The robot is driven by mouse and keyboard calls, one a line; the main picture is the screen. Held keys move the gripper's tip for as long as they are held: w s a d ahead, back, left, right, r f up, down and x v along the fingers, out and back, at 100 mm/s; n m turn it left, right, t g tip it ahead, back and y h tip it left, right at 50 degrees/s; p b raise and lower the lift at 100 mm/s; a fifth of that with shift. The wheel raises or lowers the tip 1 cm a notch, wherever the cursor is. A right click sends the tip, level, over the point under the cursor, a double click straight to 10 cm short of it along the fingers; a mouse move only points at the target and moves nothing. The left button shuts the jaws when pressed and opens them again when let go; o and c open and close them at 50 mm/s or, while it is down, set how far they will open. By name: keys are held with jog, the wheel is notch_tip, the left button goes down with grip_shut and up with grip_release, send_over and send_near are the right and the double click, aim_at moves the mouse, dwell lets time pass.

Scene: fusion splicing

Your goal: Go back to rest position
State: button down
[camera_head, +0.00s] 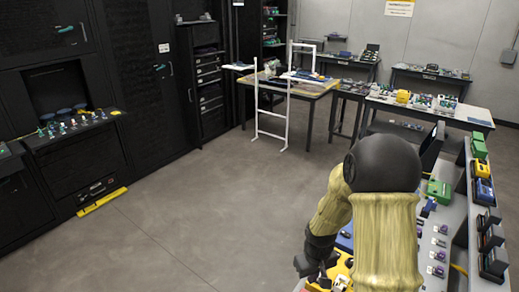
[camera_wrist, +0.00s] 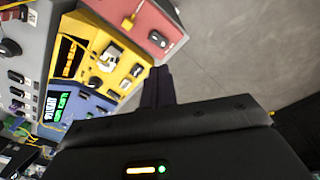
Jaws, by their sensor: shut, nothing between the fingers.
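My gripper (camera_head: 322,281) shows at the lower middle of the head view, at the end of my bent arm, over the left edge of the workbench. In the wrist view its dark fingers (camera_wrist: 158,88) are together with nothing between them. They are beside a yellow device (camera_wrist: 112,62), a blue device with a lit green display (camera_wrist: 75,102) and a red device (camera_wrist: 140,22). I cannot tell whether the fingers touch any of them. My arm hides part of the bench in the head view.
The workbench (camera_head: 456,215) on the right carries several small devices and green, yellow and black boxes. Open grey floor (camera_head: 200,205) lies to the left. A white frame (camera_head: 271,125) stands before a yellow-edged table. Black cabinets line the left wall, with a yellow floor bar (camera_head: 102,201).

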jog(key=s+r+m+t, duration=0.1)
jog(key=s+r+m, duration=0.2)
jog(key=s+r, duration=0.8)
notch_tip(320, 180, up, 2)
jog(key=shift+s+a+t, duration=0.2)
jog(key=shift+s+t, duration=0.15)
jog(key=shift+t, duration=0.05)
dwell(0.4)
